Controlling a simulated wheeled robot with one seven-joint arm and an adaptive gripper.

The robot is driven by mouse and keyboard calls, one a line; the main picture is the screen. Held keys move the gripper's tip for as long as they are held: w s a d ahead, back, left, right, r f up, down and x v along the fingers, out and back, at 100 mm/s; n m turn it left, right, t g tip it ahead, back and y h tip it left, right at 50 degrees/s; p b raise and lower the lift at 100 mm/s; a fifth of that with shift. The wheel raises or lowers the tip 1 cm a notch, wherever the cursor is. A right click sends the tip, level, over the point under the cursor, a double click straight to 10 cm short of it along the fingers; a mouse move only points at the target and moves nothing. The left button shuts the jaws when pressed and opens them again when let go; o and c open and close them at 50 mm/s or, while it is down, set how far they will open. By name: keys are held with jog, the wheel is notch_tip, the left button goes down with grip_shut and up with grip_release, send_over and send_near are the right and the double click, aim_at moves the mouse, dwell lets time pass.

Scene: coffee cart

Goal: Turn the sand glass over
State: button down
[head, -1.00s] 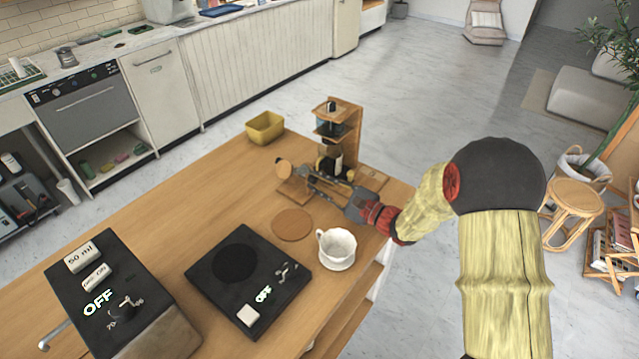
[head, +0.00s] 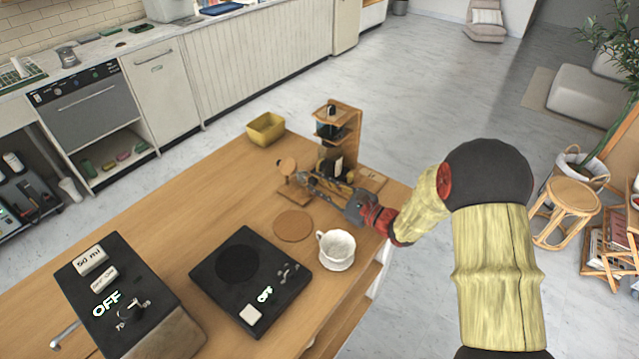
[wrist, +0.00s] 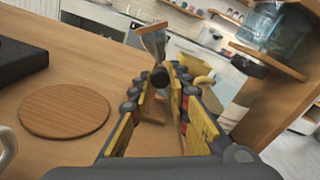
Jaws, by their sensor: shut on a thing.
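A wooden shelf stand (head: 346,125) with dark items rises just behind my gripper. A yellow box (head: 265,128), round wooden coaster (head: 293,225), white cup (head: 337,249), black scale (head: 246,279) and black machine (head: 115,290) stand around. The table's left middle is clear.

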jog(key=c, duration=1.7)
grip_release()
jog(key=shift+o, duration=0.2)
jog(key=shift+w+d, duration=0.1)
jog(key=v, duration=1.2)
